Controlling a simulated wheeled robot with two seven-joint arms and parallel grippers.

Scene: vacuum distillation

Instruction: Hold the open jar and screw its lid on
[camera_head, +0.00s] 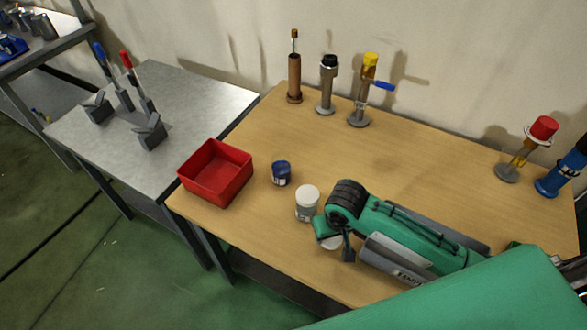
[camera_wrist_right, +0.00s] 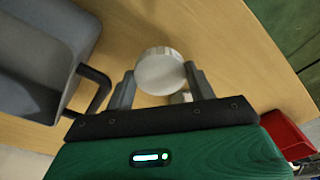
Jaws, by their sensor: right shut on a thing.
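A white jar (camera_head: 307,205) with a label stands upright on the wooden table, just left of my right gripper in the head view. I cannot tell whether its top is open. My right gripper (camera_head: 332,237) is low over the table beside the jar. It is shut on a round white piece that looks like the lid (camera_head: 331,243), mostly hidden by the gripper. In the right wrist view this lid (camera_wrist_right: 160,70) sits between the two fingers of my right gripper (camera_wrist_right: 163,88). A small white patch below it cannot be made out. My left gripper is not in view.
A small blue jar (camera_head: 281,173) and a red bin (camera_head: 217,172) stand left of the white jar. Several upright stands, one with a yellow top (camera_head: 370,60), line the back. A grey side table (camera_head: 185,95) holds tools. The middle of the wooden table (camera_head: 420,160) is clear.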

